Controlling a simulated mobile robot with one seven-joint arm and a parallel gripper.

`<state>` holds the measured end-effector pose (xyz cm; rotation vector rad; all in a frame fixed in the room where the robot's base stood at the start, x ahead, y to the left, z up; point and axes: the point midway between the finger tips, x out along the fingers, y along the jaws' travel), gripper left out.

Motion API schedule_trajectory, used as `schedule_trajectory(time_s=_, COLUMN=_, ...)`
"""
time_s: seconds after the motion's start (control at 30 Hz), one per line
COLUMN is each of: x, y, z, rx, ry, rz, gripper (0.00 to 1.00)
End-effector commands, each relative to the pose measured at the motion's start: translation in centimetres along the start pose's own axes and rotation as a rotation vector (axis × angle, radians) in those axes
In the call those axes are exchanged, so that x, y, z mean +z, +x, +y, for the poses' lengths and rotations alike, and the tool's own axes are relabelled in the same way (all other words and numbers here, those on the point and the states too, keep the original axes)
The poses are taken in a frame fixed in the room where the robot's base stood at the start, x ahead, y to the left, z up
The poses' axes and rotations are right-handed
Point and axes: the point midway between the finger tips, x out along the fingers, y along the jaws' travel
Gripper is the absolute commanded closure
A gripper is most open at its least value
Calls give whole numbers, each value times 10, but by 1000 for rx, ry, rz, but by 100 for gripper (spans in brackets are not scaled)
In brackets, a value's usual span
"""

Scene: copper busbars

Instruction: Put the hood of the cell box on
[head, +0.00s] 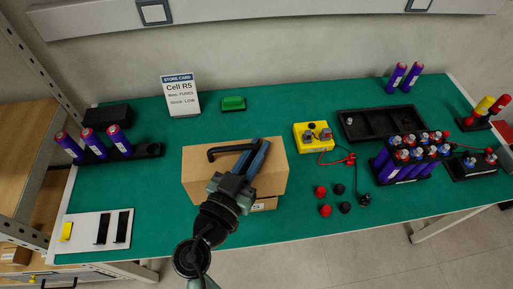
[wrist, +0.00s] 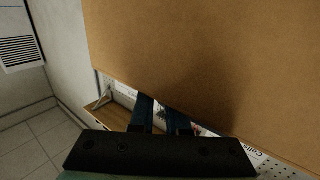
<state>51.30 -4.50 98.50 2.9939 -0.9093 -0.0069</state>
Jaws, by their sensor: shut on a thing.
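The hood (head: 205,175) is a plain brown box-shaped cover with a black bar handle (head: 226,150) on top. It is left of the centre of the green table in the head view. My gripper (head: 258,148) is over its top and shut on the handle; the grip itself is partly hidden by the fingers. A small tan part with a pale label (head: 265,204) shows below the hood's front edge; most of it is hidden. In the wrist view the hood (wrist: 220,60) fills the upper right, beyond my gripper (wrist: 160,114). I cannot tell how high the hood stands.
A yellow box (head: 313,137) with a red lead is right of the hood. Red and black caps (head: 331,199) lie in front of it. A cell rack (head: 148,151) and white board (head: 90,232) are left.

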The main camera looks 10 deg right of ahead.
Motion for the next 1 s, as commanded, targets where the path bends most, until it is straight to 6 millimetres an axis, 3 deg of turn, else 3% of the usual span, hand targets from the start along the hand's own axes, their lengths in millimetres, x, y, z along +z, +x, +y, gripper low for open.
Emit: schedule_trajectory(time_s=1.0, x=32, y=0, z=-1, rx=0, ry=1, rz=1, gripper=100)
